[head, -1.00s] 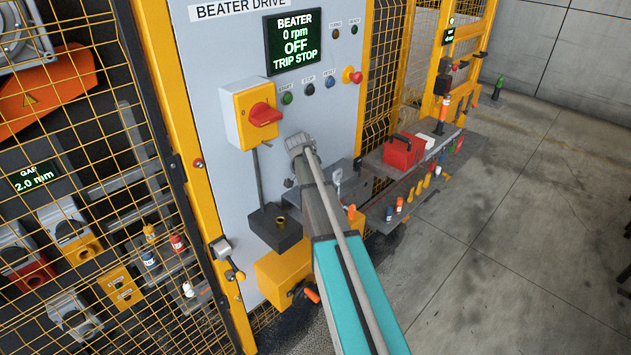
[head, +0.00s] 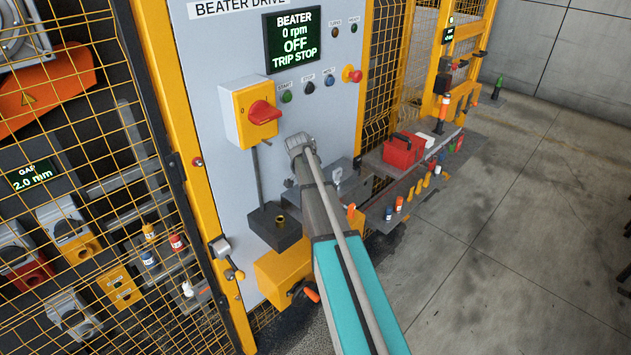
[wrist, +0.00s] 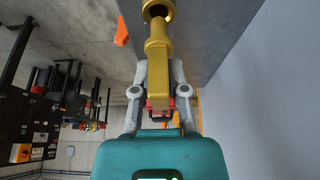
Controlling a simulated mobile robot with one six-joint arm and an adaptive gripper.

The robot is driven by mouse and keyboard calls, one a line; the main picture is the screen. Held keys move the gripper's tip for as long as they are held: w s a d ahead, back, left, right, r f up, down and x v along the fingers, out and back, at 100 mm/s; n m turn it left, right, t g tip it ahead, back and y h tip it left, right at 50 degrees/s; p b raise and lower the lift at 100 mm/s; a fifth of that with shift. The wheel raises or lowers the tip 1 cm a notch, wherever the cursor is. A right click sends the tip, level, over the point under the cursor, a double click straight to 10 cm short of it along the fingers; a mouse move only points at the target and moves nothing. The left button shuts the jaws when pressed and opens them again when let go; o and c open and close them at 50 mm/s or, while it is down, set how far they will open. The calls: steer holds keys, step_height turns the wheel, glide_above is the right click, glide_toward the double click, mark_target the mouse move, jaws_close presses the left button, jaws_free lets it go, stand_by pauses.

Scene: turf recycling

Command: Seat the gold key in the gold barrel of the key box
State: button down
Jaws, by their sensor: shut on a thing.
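In the wrist view my gripper (wrist: 157,84) is shut on the gold key (wrist: 158,62), one pale finger on each side of it. The key's far end points at the gold barrel (wrist: 156,8), a ring with a dark hole at the top edge. The two overlap in this view, so I cannot tell whether the tip is inside. In the head view the gold barrel (head: 281,219) stands up from the dark key box (head: 268,234) on the panel's lower part. My gripper and the key are hidden there behind my arm.
A yellow box (head: 280,278) with an orange-ended handle is below the key box. A red switch (head: 262,112) is above it. A shelf to the right holds a red toolbox (head: 403,151) and several small items.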

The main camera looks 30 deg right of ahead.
steer(key=shift+f+b, duration=1.75)
steer(key=shift+f, duration=0.05)
steer(key=c, duration=0.6)
jaws_free()
steer(key=shift+r, duration=0.15)
step_height(320, 180, up, 14)
steer(key=p, duration=1.4)
steer(key=shift+a, duration=0.1)
stand_by(0.9)
